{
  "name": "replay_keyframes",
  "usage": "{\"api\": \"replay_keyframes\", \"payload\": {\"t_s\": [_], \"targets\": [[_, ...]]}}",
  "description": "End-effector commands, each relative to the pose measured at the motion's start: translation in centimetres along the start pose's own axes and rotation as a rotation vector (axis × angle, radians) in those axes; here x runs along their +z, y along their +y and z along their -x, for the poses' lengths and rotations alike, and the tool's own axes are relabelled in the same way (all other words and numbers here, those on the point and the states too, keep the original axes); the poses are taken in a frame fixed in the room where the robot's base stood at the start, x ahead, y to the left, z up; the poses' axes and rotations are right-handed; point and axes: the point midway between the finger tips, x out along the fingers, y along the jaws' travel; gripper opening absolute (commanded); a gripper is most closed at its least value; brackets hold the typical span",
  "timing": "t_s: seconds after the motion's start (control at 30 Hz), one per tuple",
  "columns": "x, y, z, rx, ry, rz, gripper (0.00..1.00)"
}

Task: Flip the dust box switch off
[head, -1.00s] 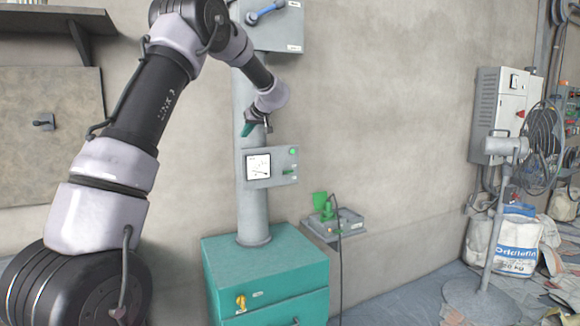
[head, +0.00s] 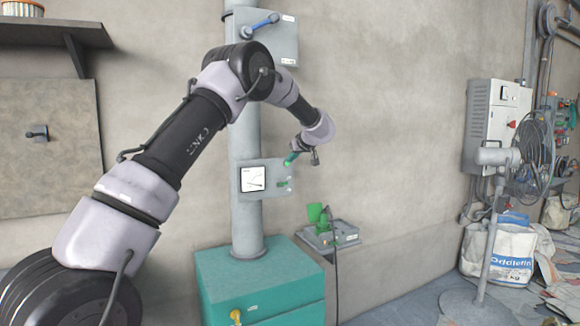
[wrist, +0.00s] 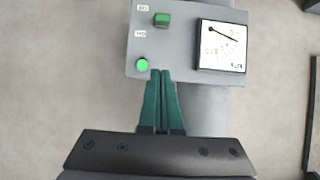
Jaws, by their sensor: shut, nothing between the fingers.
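A grey switch box (head: 263,190) with a white dial sits on the grey upright pipe. It also shows upside down in the wrist view (wrist: 180,42). The switch also shows in the head view (head: 284,183). My gripper (head: 289,160) has green fingers, shut and empty, at the box's upper right edge. In the wrist view the fingertips (wrist: 160,74) overlap the box edge beside the lamp, apart from the switch. Whether they touch the box I cannot tell.
A teal cabinet (head: 260,283) with a yellow knob stands below. A box with a blue lever (head: 270,38) is higher on the pipe. The wall right of the switch box is bare.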

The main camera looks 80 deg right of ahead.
Motion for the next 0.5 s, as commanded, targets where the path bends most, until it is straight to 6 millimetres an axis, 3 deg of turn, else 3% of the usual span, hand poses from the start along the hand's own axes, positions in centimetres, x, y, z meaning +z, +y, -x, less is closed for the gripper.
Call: {"api": "replay_keyframes", "payload": {"t_s": [0.4,0.5], "targets": [[0.2,-0.1,-8.9,-0.002,-0.002,0.000,0.00],[2.0,0.0,-8.8,0.000,-0.002,-0.005,0.00]]}}
